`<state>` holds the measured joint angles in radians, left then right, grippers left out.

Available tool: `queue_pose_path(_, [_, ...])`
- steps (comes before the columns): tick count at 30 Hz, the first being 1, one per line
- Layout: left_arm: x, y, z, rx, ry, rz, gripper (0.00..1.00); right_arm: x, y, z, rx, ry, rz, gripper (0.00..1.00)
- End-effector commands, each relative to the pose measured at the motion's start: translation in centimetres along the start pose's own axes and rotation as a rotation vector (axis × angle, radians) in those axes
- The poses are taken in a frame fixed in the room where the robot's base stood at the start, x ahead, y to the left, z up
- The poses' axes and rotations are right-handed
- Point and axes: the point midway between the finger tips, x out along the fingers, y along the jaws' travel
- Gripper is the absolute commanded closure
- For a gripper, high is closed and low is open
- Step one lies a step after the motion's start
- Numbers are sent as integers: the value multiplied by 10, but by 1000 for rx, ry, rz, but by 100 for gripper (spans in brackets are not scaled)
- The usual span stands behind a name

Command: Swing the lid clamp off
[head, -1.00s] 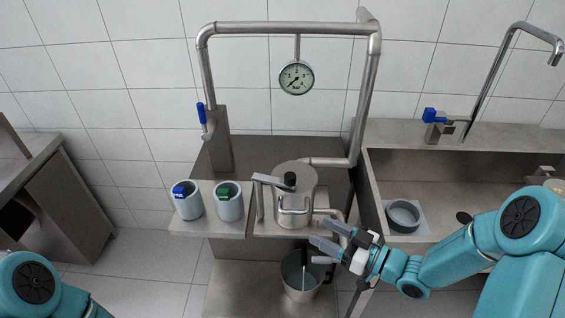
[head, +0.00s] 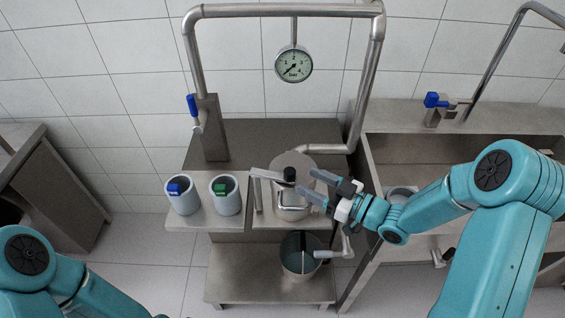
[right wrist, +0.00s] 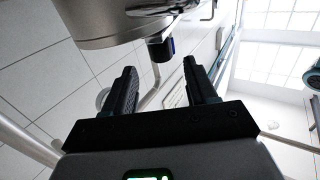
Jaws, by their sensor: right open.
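The steel disc separator (head: 292,205) stands on the steel stand in the head view. Its flat lid clamp bar (head: 268,175) lies across the top, under or beside a black knob (head: 290,174). My right gripper (head: 308,183) is open at the right of the knob, its fingers pointing left toward the clamp. Contact cannot be told. In the right wrist view the open fingers (right wrist: 161,86) have nothing between them. A steel vessel (right wrist: 110,22) and a small dark cylinder (right wrist: 160,48) are beyond them. Only my left arm shows at the lower left; its gripper is out of frame.
Two grey cups, one with a blue piece (head: 183,197) and one with a green piece (head: 225,196), stand on the left shelf. A steel bucket (head: 300,262) is below. A pipe frame with a gauge (head: 293,64) rises behind. A sink (head: 420,178) is at right.

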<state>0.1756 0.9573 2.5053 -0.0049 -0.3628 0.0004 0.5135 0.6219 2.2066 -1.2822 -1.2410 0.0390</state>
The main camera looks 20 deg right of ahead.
Motion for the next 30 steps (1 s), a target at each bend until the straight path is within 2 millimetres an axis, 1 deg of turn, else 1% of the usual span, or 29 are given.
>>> queue_pose_path(1, [-6,2,0,0,0,0,53,14,-2,-3,1,1,-7,43])
queue_pose_path(6, [-16,6,0,-1,1,0,53,53,-2,-3,-1,1,-5,43])
queue_pose_path(9, [-20,7,0,0,1,0,53,71,-1,-2,-1,1,-5,43])
queue_pose_path(12, [-22,8,0,0,0,0,53,83,0,-1,0,0,-3,43])
queue_pose_path(17, [-23,8,0,0,1,0,53,92,1,0,1,0,-1,43])
queue_pose_path(24, [-23,8,0,0,1,0,53,92,2,0,0,0,0,43])
queue_pose_path(26, [-23,8,0,0,0,0,53,92,2,0,0,0,0,63])
queue_pose_path(27, [-23,8,0,0,0,0,53,92,2,0,0,0,0,76])
queue_pose_path(29, [-23,8,0,0,1,0,53,92,2,0,0,0,0,95])
queue_pose_path(30, [-23,8,0,0,1,0,53,92,2,0,0,0,0,100])
